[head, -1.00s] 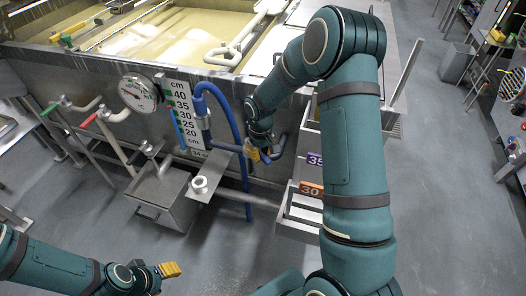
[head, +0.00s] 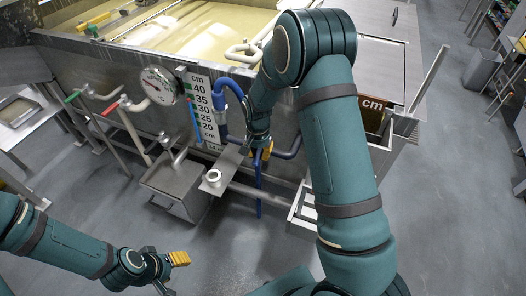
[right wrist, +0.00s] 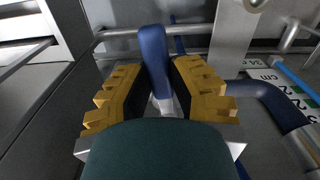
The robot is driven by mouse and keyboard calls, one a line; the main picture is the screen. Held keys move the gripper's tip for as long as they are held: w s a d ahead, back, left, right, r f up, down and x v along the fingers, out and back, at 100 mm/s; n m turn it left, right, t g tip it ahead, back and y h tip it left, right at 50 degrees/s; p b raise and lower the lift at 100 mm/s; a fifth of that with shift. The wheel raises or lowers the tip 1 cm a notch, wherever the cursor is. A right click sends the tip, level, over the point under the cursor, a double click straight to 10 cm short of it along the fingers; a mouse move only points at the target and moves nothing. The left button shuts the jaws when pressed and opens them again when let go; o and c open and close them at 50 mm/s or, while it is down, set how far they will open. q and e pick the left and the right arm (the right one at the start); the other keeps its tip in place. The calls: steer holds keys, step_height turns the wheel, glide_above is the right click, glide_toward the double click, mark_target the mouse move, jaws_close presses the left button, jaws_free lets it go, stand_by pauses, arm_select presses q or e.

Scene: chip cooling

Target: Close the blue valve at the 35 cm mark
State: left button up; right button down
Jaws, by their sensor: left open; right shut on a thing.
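The blue valve's handle (right wrist: 153,50) shows in the right wrist view between the yellow finger pads of my right gripper (right wrist: 160,95), which is shut on it. In the head view the right gripper (head: 260,153) is low in front of the tank, right of the white cm scale (head: 204,112). The hand hides most of the handle there. A thin blue column (head: 193,120) stands along the scale's left side; its exact level is too small to read. My left gripper (head: 165,265) is open and empty at the lower left, away from the tank.
The tank (head: 180,45) holds yellowish liquid. A round dial (head: 158,85), a red-handled valve (head: 113,105) and a green-handled valve (head: 73,96) sit left of the scale. A metal box (head: 178,190) stands below. The floor at the front is clear.

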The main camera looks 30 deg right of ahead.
steer(key=shift+w+a+f+m, duration=0.2)
steer(key=shift+a+m, duration=0.15)
steer(key=shift+m, duration=0.35)
steer(key=c, duration=0.8)
jaws_free()
steer(key=shift+w, duration=0.1)
steer(key=shift+r, duration=0.1)
steer(key=shift+r, duration=0.1)
step_height(320, 180, up, 12)
steer(key=shift+f, duration=0.1)
